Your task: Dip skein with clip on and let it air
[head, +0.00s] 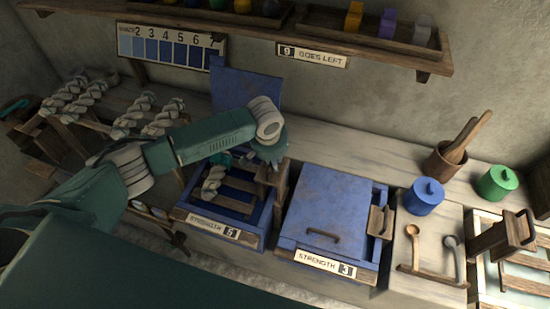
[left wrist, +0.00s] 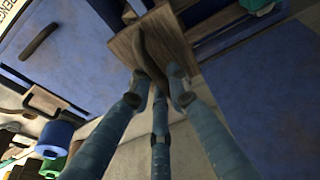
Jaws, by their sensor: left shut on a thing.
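A whitish skein (head: 212,183) with a teal clip (head: 222,159) at its upper end lies at the slatted blue vat marked STRENGTH 5 (head: 222,230). The arm partly hides it, so I cannot tell how deep it sits. This vat's blue lid (head: 245,88) stands raised behind it. My left gripper (head: 272,158) is at the wooden block (head: 268,187) on the vat's right side. In the left wrist view my left fingers (left wrist: 160,80) are shut around the block's dark curved handle (left wrist: 152,48). My right gripper is not in view.
A second vat marked STRENGTH 3 (head: 330,205) is closed, with its own wooden block (head: 380,221). Several skeins (head: 75,95) lie on a rack at left. Blue (head: 424,196) and green (head: 497,182) jars stand at right. A shelf (head: 300,35) hangs above the bench.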

